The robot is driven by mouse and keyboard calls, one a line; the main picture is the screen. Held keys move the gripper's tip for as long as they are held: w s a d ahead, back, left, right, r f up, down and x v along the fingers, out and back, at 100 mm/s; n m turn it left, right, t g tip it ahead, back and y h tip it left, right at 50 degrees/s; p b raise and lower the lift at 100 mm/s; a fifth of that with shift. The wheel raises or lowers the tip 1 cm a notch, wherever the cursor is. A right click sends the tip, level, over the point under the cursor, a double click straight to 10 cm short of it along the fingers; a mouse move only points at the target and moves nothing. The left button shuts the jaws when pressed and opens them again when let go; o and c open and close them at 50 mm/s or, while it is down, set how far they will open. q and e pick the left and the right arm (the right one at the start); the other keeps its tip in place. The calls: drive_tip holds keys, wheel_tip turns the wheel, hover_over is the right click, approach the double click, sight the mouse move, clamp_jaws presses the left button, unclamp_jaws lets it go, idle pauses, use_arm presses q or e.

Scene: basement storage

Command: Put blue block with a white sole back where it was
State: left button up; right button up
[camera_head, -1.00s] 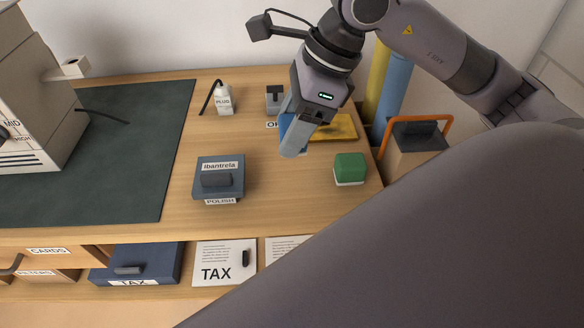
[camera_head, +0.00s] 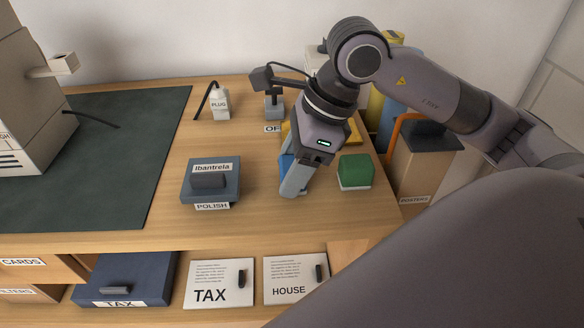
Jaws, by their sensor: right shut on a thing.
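My right gripper (camera_head: 293,184) is shut on the blue block (camera_head: 286,166), over the right part of the wooden desk top. Only a strip of the block's blue side shows left of the finger; the fingers hide the rest, and its white sole cannot be made out. I cannot tell whether the block touches the desk. A green block with a white sole (camera_head: 356,171) stands just right of the gripper, apart from it. My left gripper is not in view.
A dark blue POLISH box (camera_head: 210,183) stands left of the gripper. A yellow piece (camera_head: 351,137) lies behind it, partly hidden. Bare wood lies between POLISH box and gripper.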

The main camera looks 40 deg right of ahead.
drive_tip(key=shift+f, duration=0.15)
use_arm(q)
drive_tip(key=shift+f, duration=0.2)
use_arm(e)
drive_tip(key=o, duration=0.9)
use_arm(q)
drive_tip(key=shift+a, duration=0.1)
use_arm(e)
drive_tip(key=shift+o, duration=0.2)
drive_tip(key=shift+r, duration=0.2)
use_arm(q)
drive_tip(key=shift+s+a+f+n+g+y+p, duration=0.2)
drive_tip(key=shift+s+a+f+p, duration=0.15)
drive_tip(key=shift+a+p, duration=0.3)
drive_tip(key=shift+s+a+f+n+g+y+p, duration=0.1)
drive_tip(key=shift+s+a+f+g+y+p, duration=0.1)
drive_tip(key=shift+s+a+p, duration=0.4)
use_arm(e)
drive_tip(key=v, duration=1.2)
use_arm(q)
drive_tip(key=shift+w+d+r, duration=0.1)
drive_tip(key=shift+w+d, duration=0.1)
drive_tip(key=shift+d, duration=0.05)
use_arm(e)
drive_tip(key=shift+s, duration=0.1)
